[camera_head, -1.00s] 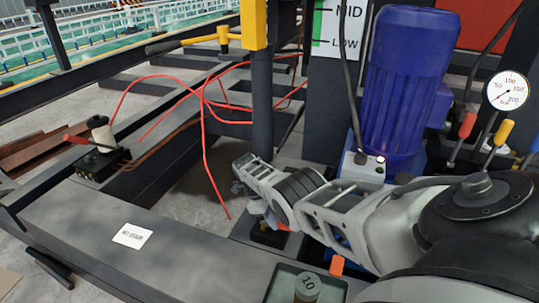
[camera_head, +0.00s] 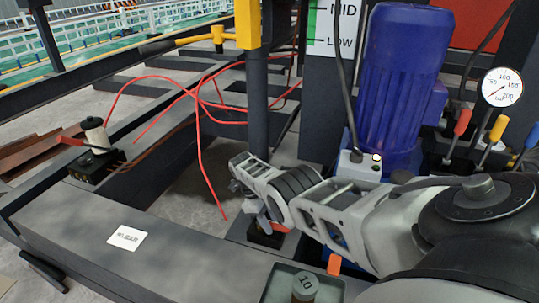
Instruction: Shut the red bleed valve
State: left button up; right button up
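A small red handle (camera_head: 279,227) shows low beside my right gripper, over a small dark block (camera_head: 266,238) on the grey frame. It looks like the red bleed valve, but most of it is hidden by the gripper and wrist. My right gripper (camera_head: 263,218) points down at this block, with its fingertips at or very close to the handle. I cannot tell whether the fingers touch it or how far apart they are. My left gripper is out of view.
A blue motor (camera_head: 405,80) stands behind my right arm. A pressure gauge (camera_head: 501,87) and red, yellow and blue levers (camera_head: 492,135) are at right. Loose red cables (camera_head: 205,150) hang left of the gripper.

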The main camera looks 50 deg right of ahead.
jog(key=shift+r, duration=0.1)
jog(key=shift+w+r, duration=0.15)
jog(key=shift+r, duration=0.15)
jog(key=p+v, duration=0.1)
jog(key=v, duration=0.2)
jog(key=shift+p, duration=0.35)
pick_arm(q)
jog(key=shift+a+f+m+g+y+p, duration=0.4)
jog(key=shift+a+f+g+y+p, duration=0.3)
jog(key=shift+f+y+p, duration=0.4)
pick_arm(e)
jog(key=v, duration=1.2)
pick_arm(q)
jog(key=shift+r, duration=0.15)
